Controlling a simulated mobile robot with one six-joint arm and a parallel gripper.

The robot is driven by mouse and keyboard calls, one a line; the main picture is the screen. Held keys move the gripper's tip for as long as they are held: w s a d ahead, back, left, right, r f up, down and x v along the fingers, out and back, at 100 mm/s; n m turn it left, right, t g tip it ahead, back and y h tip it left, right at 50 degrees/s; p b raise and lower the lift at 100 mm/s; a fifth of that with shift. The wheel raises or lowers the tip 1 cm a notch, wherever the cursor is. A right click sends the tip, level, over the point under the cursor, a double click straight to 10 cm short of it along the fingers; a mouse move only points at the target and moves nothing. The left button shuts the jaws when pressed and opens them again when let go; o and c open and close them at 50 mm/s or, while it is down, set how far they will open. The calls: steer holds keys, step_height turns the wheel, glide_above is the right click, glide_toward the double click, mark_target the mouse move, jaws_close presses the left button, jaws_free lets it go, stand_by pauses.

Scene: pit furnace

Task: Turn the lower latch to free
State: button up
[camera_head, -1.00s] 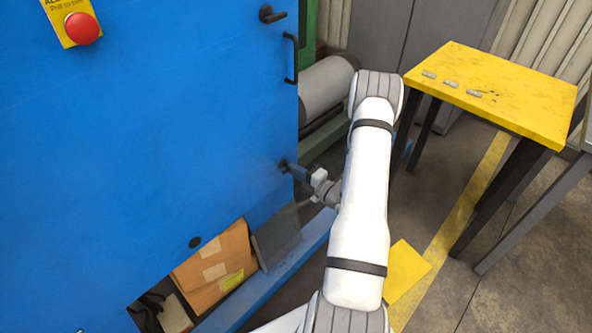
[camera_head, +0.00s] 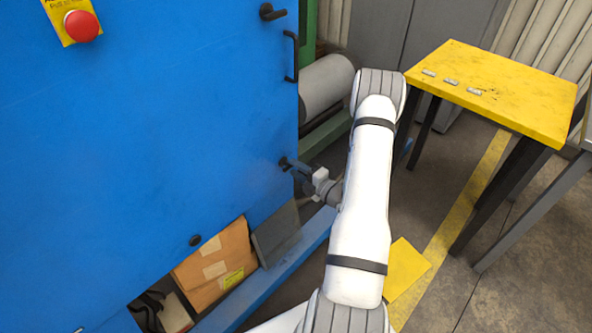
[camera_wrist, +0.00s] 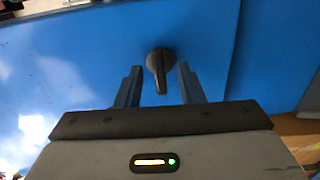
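The lower latch (camera_head: 284,163) is a small black knob with a lever, low on the right edge of the blue door (camera_head: 150,150). In the wrist view the latch (camera_wrist: 160,68) stands between the two fingers of my gripper (camera_wrist: 158,85), its lever pointing down the picture. The fingers are apart, with a visible gap on each side of the lever. In the head view my gripper (camera_head: 300,170) reaches the latch from the right, and its fingertips are hard to make out there.
An upper latch (camera_head: 272,13) and a black handle (camera_head: 291,58) are on the door above. A red button (camera_head: 82,27) is at top left. A cardboard box (camera_head: 216,265) lies below the door. A yellow table (camera_head: 495,90) stands at right, with floor between.

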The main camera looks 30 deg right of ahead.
steer(key=v, duration=0.7)
steer(key=shift+s, duration=0.15)
steer(key=shift+r, duration=0.15)
steer(key=s+a+r+n+g+y+p, duration=0.2)
steer(key=a+r+n+g+y+p, duration=0.2)
steer(key=a+r+n+g+y, duration=0.9)
steer(key=s+a+r+n+g+h+p, duration=0.2)
steer(key=s+a+r+n+h, duration=0.3)
steer(key=n, duration=0.4)
steer(key=s+a+r+n+g+h+p, duration=0.25)
steer(key=a+r+n, duration=0.25)
steer(key=r+n, duration=0.3)
steer(key=s+d+r+n+t+h+p, duration=0.1)
steer(key=s+r+n+h, duration=0.3)
steer(key=n, duration=0.6)
steer(key=s+d+r+n+t+h+p, duration=0.2)
steer(key=s+r+n+h+p, duration=0.1)
steer(key=r+n+h, duration=0.4)
steer(key=s+r+n, duration=0.1)
steer(key=n, duration=0.2)
steer(key=shift+r+h, duration=0.2)
steer(key=shift+h, duration=0.15)
steer(key=shift+c, duration=0.2)
